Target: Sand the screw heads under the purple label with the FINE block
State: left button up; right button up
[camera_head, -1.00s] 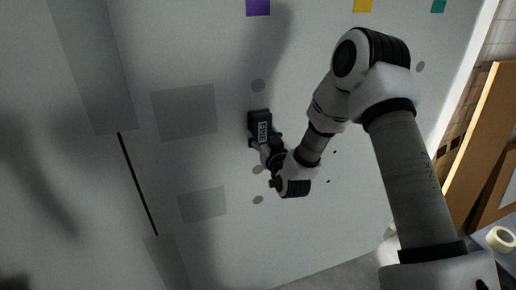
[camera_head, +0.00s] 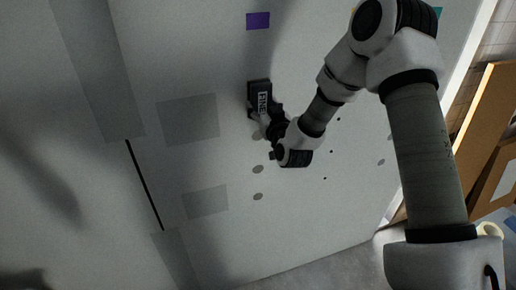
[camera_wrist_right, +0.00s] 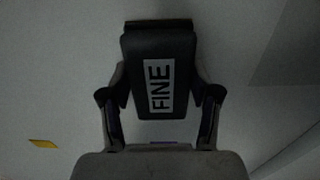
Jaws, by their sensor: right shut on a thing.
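The FINE block (camera_head: 260,94) is dark with a white label reading FINE. My right gripper (camera_head: 256,114) is shut on it and holds it at the pale wall panel, below the purple label (camera_head: 258,20). In the right wrist view the FINE block (camera_wrist_right: 160,75) sits between the two fingers of my right gripper (camera_wrist_right: 160,100). Whether the block touches the panel cannot be told. Grey round screw heads (camera_head: 257,168) show in a column below the block; any under the block are hidden. A sliver of purple shows at the bottom of the wrist view. My left gripper is not in view.
The pale panel (camera_head: 330,215) carries darker grey patches (camera_head: 189,119) and a black slit (camera_head: 144,184) at left. A teal label shows at the top right, partly behind my arm. Brown boards (camera_head: 488,130) lean at the right, beside a tape roll (camera_head: 490,230).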

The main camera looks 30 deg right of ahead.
aim_at(263, 86)
notch_tip(263, 86, up, 6)
jog(key=p, duration=0.4)
jog(key=shift+r, duration=0.2)
notch_tip(263, 86, down, 6)
jog(key=b, duration=0.5)
jog(key=shift+f+b, duration=0.15)
jog(key=shift+b, duration=0.2)
notch_tip(263, 86, down, 13)
jog(key=b, duration=1)
jog(key=shift+b, duration=0.4)
notch_tip(263, 86, down, 10)
jog(key=b, duration=0.8)
notch_tip(263, 86, down, 24)
jog(key=b, duration=1.9)
